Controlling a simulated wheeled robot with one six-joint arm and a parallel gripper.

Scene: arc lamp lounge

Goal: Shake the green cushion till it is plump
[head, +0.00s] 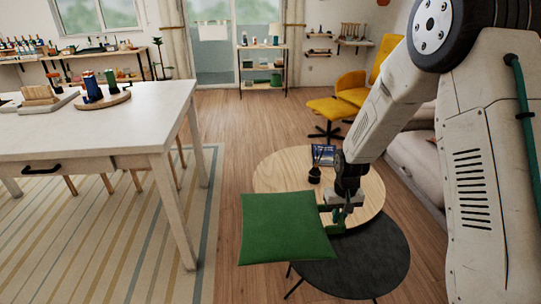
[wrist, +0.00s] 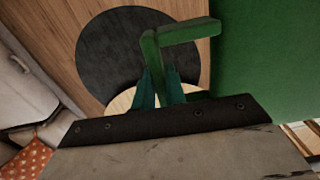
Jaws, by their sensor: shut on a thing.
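The green cushion (head: 285,228) is square, with a green bar-like handle on its right side. My gripper (head: 338,213) is at the cushion's right side and is shut on this handle. The cushion hangs out to the left of it, nearly flat and apparently in the air, in front of the round wooden table. In the wrist view the cushion (wrist: 265,60) fills the right edge. The handle (wrist: 185,33) rises from between the fingers of my gripper (wrist: 160,88). The cushion's underside is hidden.
The round wooden table (head: 280,172) holds a dark cup (head: 314,175) and a blue book (head: 324,155). A dark round table (head: 370,265) stands in front of it. A white table (head: 130,125) is on the left and a pale sofa (head: 415,165) on the right. Floor is clear between the tables.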

